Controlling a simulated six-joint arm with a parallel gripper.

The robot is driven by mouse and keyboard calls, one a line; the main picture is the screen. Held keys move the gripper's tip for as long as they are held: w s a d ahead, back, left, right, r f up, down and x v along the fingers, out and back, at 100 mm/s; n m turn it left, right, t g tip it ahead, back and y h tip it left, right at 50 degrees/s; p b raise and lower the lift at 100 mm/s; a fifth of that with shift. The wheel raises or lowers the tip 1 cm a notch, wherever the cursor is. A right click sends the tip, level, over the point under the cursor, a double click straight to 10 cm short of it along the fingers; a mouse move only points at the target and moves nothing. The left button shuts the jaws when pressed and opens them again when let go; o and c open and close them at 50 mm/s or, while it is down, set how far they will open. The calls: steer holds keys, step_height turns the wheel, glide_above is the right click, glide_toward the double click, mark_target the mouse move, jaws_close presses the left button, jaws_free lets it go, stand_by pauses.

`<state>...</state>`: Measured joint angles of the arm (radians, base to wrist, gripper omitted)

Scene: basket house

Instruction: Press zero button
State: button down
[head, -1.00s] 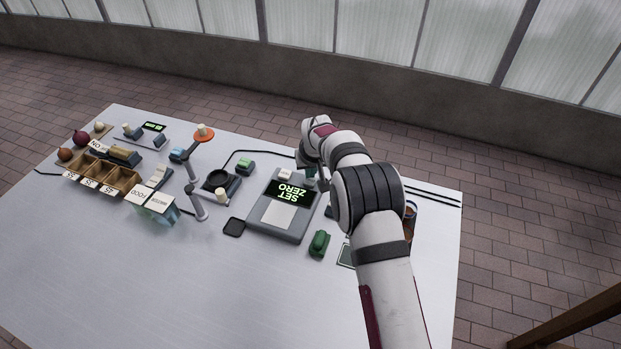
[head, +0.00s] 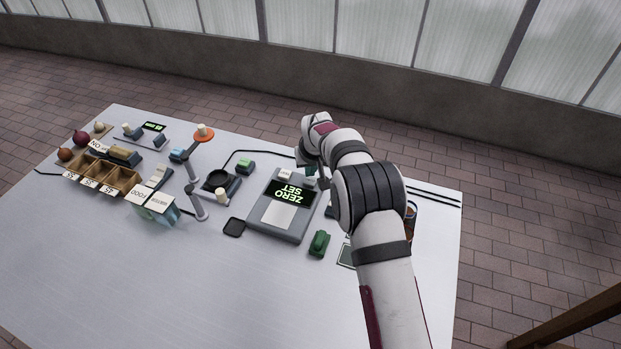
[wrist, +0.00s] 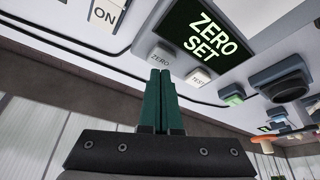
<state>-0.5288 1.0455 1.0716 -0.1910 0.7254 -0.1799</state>
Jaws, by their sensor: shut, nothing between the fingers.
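The scale (head: 262,229) is a grey box with a pale plate and a dark display (head: 291,194) showing "ZERO SET" in green. In the wrist view the display (wrist: 208,35) is large at the top. The cream button marked ZERO (wrist: 163,58) sits below it, with a TEST button (wrist: 198,76) to its right. My gripper (wrist: 161,74) has its dark green fingers together, empty, with the tips at the lower edge of the ZERO button. I cannot tell whether they touch it. In the head view my arm partly hides the gripper and that corner of the scale.
An ON switch (wrist: 104,13) is near the fingers on the left. A green block (head: 319,243) lies beside the scale. Wooden bins (head: 122,180), a lamp-like stand with an orange top (head: 203,134) and small devices stand left. The front left tabletop (head: 130,270) is clear.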

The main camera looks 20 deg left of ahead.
stand_by(0.5)
step_height(320, 180, up, 6)
stand_by(0.4)
steer(key=s+d+r+m+g, duration=0.1)
steer(key=s+d+r+m, duration=0.2)
steer(key=s+d+r, duration=0.45)
steer(key=s+d+r+m+g, duration=0.15)
steer(key=s+d+r, duration=0.3)
steer(key=d, duration=0.55)
steer(key=s+d+f+m+g, duration=0.1)
steer(key=s+d+m, duration=0.2)
steer(key=s, duration=1.1)
steer(key=s+d+f+m, duration=0.1)
steer(key=s+d+m, duration=0.3)
steer(key=s, duration=1)
steer(key=d, duration=0.3)
steer(key=shift+s+g, duration=0.25)
steer(key=shift+g, duration=0.1)
